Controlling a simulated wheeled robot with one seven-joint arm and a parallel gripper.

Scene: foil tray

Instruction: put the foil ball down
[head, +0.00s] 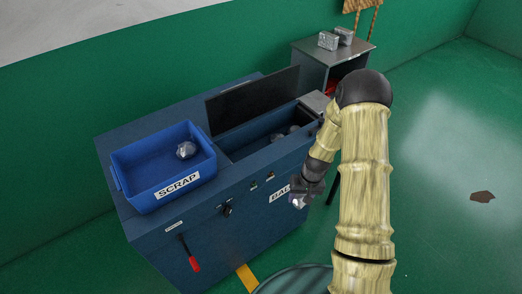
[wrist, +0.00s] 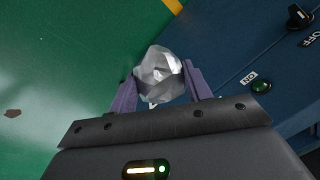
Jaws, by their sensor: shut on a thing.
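A crumpled silver foil ball (wrist: 158,74) sits between the two purple fingers of my gripper (wrist: 157,90) in the wrist view. My gripper is shut on it. In the head view my gripper (head: 300,197) is in front of the blue machine, below its top edge, with a small bright bit of the foil ball (head: 296,202) showing. Another foil ball (head: 186,150) lies in the blue bin labelled SCRAP (head: 148,199), which stands on the left of the machine's top.
The blue machine (head: 150,240) has an open chamber with a raised dark lid (head: 252,97) and grey lumps (head: 280,134) inside. Its front has a red-handled lever (head: 193,263) and a knob. A grey cabinet (head: 312,54) with silver blocks stands behind. Green floor is free at right.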

